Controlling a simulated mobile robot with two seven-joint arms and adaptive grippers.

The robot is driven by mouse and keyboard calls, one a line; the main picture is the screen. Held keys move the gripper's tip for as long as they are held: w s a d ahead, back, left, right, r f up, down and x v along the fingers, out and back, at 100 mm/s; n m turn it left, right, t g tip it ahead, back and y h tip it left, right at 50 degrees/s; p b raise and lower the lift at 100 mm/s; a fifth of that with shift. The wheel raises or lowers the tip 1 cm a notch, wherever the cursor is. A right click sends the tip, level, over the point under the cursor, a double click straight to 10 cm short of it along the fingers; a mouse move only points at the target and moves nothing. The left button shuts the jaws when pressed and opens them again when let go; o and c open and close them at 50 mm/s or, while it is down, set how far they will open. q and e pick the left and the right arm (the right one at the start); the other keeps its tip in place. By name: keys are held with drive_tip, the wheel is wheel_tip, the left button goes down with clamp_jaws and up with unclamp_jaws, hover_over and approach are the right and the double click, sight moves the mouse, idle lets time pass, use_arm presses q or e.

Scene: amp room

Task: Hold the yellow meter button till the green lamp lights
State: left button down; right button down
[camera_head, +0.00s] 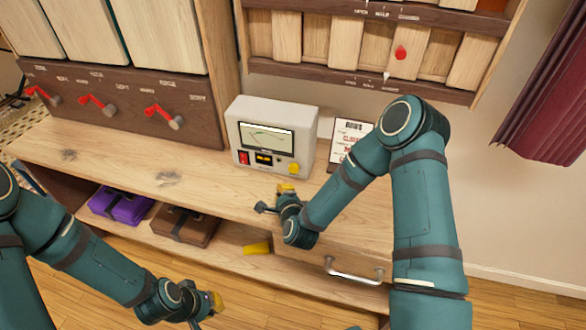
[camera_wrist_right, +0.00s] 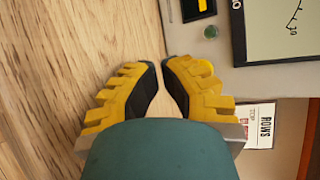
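The meter (camera_head: 273,136) is a white-grey box on the wooden counter. A small dark green lamp (camera_wrist_right: 211,32) shows on the panel in the wrist view and looks unlit. My right gripper (camera_head: 285,188) is just in front of and below the button, apparently apart from it. In the wrist view its yellow fingertips (camera_wrist_right: 161,64) are almost together with nothing between them. My left gripper (camera_head: 214,301) is low at bottom left, away from the meter.
A red switch (camera_head: 243,158) is on the meter's left front. A printed card (camera_head: 350,138) stands right of the meter. Red levers (camera_head: 97,103) line the panel at left. Purple (camera_head: 121,204) and brown (camera_head: 184,225) cases lie on the lower shelf. A drawer handle (camera_head: 354,271) juts out below.

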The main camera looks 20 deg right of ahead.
sight(294, 169)
drive_tip(key=shift+w+d+b, duration=0.2)
drive_tip(key=shift+w+d, duration=0.45)
drive_tip(key=shift+w, duration=0.3)
drive_tip(key=shift+w+d+b, duration=0.15)
drive_tip(key=shift+w+d, duration=0.45)
drive_tip(key=shift+w, duration=0.3)
drive_tip(key=shift+w, duration=0.1)
drive_tip(key=shift+w+d+b, duration=0.2)
drive_tip(key=shift+b, duration=0.1)
drive_tip(key=shift+w+d+b, duration=0.3)
drive_tip(key=shift+w+d, duration=0.05)
drive_tip(key=shift+w, duration=0.15)
idle(2.4)
drive_tip(key=shift+s, duration=0.1)
idle(1.4)
drive_tip(key=shift+s+a, duration=0.55)
drive_tip(key=shift+s, duration=0.15)
